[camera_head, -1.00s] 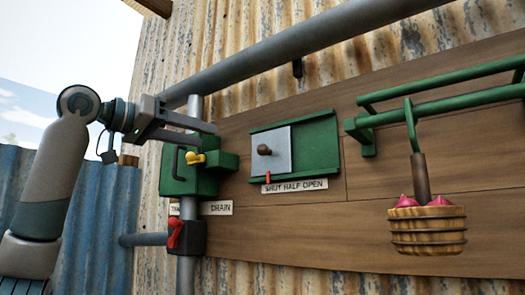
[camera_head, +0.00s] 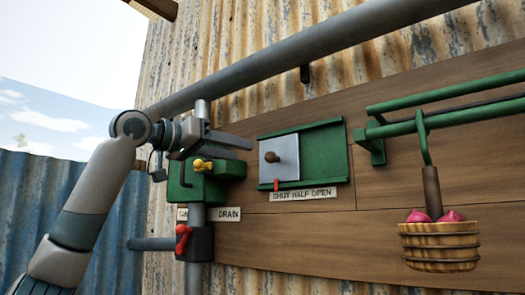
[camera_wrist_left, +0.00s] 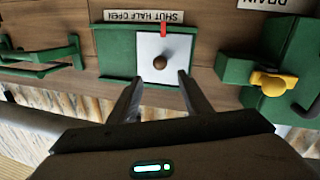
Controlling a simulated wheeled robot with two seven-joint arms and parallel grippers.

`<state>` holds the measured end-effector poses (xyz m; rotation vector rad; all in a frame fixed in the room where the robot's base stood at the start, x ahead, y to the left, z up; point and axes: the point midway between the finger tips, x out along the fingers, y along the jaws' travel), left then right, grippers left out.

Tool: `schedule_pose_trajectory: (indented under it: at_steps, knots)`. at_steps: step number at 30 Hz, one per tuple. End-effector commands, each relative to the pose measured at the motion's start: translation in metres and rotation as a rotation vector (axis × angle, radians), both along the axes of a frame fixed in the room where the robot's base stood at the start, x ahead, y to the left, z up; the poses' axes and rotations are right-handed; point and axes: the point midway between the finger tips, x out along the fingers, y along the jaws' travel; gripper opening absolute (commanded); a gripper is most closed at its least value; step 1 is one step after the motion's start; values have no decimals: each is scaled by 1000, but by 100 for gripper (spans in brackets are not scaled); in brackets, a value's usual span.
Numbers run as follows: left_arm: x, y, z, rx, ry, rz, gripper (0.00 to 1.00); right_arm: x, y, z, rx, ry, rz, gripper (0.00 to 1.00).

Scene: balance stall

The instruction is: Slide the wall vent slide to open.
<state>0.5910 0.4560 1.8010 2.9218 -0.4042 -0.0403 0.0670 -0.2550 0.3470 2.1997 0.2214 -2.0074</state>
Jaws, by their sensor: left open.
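The wall vent (camera_head: 325,155) is a green frame on a plank board. Its pale grey slide plate (camera_head: 285,147) sits at the left end, with a brown round knob (camera_head: 271,157). A red pointer (camera_head: 276,184) stands over the SHUT end of the label (camera_head: 303,194). My left gripper (camera_head: 246,148) is open and empty, left of the plate in the head view. In the upside-down left wrist view, the knob (camera_wrist_left: 160,62) appears just beyond and between the open fingertips (camera_wrist_left: 160,77). Contact cannot be told. My right gripper is not in view.
A green box with a yellow handle (camera_head: 203,165) and a red valve handle (camera_head: 183,238) are close below my left gripper. A grey pipe (camera_head: 300,58) runs above. A green rail (camera_head: 450,115) with a hanging basket (camera_head: 438,246) is at right.

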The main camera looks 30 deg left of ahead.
Motion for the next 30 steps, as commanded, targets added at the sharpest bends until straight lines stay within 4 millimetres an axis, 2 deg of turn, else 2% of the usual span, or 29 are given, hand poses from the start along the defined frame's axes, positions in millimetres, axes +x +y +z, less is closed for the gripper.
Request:
schedule_pose_trajectory:
  at_steps: [1, 9, 15, 21, 30]
  knots:
    - [10, -3, 3, 1, 3, 0, 44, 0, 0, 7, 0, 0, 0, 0]
    - [56, -16, 3, 1, 2, 1, 44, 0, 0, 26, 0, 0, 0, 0]
    - [80, -22, 1, 1, 2, 1, 44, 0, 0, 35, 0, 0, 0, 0]
    - [90, -25, 0, 0, 1, 1, 44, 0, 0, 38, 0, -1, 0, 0]
    - [91, -25, 0, 1, 0, 0, 44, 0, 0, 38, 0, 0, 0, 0]
